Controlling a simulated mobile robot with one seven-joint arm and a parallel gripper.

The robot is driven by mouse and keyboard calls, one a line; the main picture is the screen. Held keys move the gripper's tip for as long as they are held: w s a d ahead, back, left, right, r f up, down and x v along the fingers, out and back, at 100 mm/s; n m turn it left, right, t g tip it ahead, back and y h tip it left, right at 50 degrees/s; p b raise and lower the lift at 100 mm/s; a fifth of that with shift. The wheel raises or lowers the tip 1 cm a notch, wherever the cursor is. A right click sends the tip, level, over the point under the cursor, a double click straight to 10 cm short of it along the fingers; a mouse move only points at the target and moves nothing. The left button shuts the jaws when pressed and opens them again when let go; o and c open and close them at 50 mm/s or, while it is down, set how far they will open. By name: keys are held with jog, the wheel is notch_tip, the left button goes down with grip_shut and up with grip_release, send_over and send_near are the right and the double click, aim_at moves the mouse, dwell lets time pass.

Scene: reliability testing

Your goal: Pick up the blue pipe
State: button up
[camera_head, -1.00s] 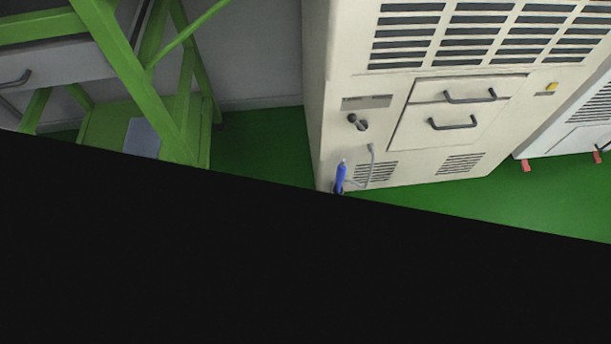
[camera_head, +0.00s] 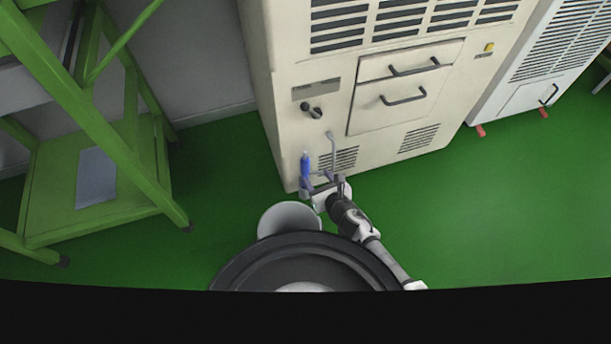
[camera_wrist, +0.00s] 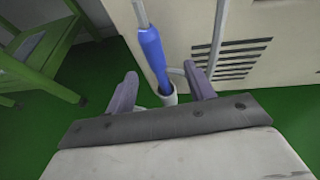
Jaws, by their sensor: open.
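The blue pipe (camera_head: 305,165) stands upright at the front left corner of the beige cabinet, close to its face. In the wrist view the blue pipe (camera_wrist: 153,58) has a thin grey rod at its upper end and a pale grey end piece below. My gripper (camera_head: 319,187) is low beside the cabinet, just in front of the pipe's lower part. In the wrist view my gripper (camera_wrist: 160,85) is open, with one purple-grey finger on each side of the pipe's line. Nothing is clamped. I cannot tell whether the fingers reach fully around it.
The beige cabinet (camera_head: 290,130) with vents and drawer handles stands right behind the pipe. A grey bent rod (camera_head: 333,150) runs beside the pipe. A green metal frame (camera_head: 110,215) stands at left. Open green floor (camera_head: 500,210) lies to the right.

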jog(key=shift+a+b+x, duration=0.2)
jog(key=shift+x, duration=1.9)
jog(key=shift+a+b+x, duration=0.15)
jog(key=shift+a+x, duration=0.05)
jog(key=shift+x, duration=1.9)
jog(key=shift+s+r, duration=0.1)
jog(key=shift+s, duration=0.05)
grip_shut()
